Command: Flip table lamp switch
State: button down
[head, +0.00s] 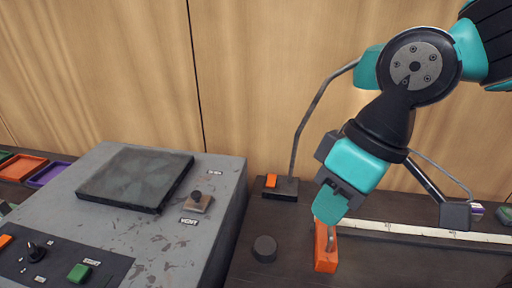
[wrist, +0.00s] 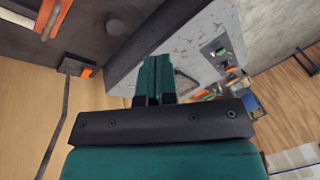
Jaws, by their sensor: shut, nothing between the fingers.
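The table lamp has a dark base (head: 281,189) on the bench against the wooden wall. An orange switch (head: 271,181) sits on its left part. A thin grey stem (head: 312,108) rises from the base toward a teal part beside my arm; I cannot tell whether that part is the shade. In the wrist view the base (wrist: 72,65) and orange switch (wrist: 87,72) show at upper left. My gripper (head: 328,208) is shut and empty, pointing down, right of the lamp base and apart from it. Its teal fingers also show in the wrist view (wrist: 155,62).
An orange block with a grey handle (head: 325,250) stands just below my gripper. A dark round knob (head: 265,248) lies left of it. A grey machine box (head: 225,205) fills the left. A pale ruler strip (head: 420,232) runs along the right. Bench between lamp and knob is clear.

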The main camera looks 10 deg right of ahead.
jog(key=w+d+f+n+t+h+b, duration=0.1)
jog(key=w+f+n+b, duration=0.15)
jog(key=w, duration=0.85)
jog(key=w+d+f+n+h+b, duration=0.1)
jog(key=w+f+h+b, duration=0.15)
jog(key=w, duration=0.95)
jog(key=n+h+b, duration=0.1)
jog(key=n+b, duration=0.2)
jog(key=b, duration=0.2)
send_over(275, 177)
jog(key=s+a, duration=0.1)
jog(key=s, duration=0.1)
notch_tip(275, 177, down, 10)
jog(key=shift+s, duration=0.1)
jog(key=f, duration=0.4)
jog(key=w+f+p, duration=0.1)
jog(key=f, duration=0.4)
jog(key=f+p, duration=0.1)
jog(key=f, duration=0.4)
jog(key=shift+w+d, duration=0.4)
